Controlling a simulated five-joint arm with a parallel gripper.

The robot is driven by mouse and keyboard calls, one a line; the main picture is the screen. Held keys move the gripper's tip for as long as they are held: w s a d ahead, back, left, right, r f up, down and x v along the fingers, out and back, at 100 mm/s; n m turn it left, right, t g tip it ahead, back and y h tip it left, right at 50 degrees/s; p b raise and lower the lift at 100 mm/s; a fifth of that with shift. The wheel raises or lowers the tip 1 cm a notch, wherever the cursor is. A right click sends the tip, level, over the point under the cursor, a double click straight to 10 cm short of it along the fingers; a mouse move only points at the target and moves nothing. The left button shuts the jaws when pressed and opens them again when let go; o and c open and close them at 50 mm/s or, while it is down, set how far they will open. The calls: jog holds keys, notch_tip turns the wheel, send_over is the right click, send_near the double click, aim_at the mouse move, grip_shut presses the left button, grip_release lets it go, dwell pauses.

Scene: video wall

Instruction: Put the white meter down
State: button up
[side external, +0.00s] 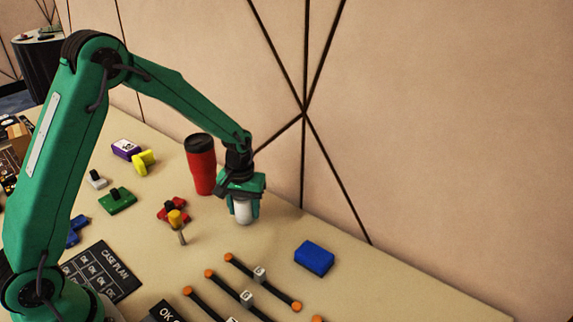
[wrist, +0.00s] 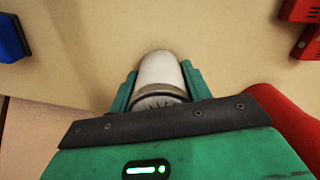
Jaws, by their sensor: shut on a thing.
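The white meter (side external: 243,211) is a rounded white piece held upright below my gripper (side external: 242,205) in the side external view. In the wrist view the white meter (wrist: 160,72) sits between the two green fingers of my gripper (wrist: 160,85), which are shut on it. A grey ring and dark marks show at its near end. Its lower end is at or close to the tabletop (side external: 400,285); I cannot tell whether it touches.
A red tumbler (side external: 201,170) with a black lid stands close behind my gripper. A red part with a yellow knob (side external: 175,217) lies to the left. A blue block (side external: 314,258) lies to the right, and slider tracks (side external: 236,287) lie in front. Bare table surrounds the blue block.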

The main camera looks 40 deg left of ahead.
jog(key=shift+f, duration=0.35)
jog(key=o, duration=1.1)
jog(key=shift+r, duration=0.1)
notch_tip(320, 180, up, 11)
jog(key=shift+r, duration=0.6)
jog(key=shift+r, duration=0.1)
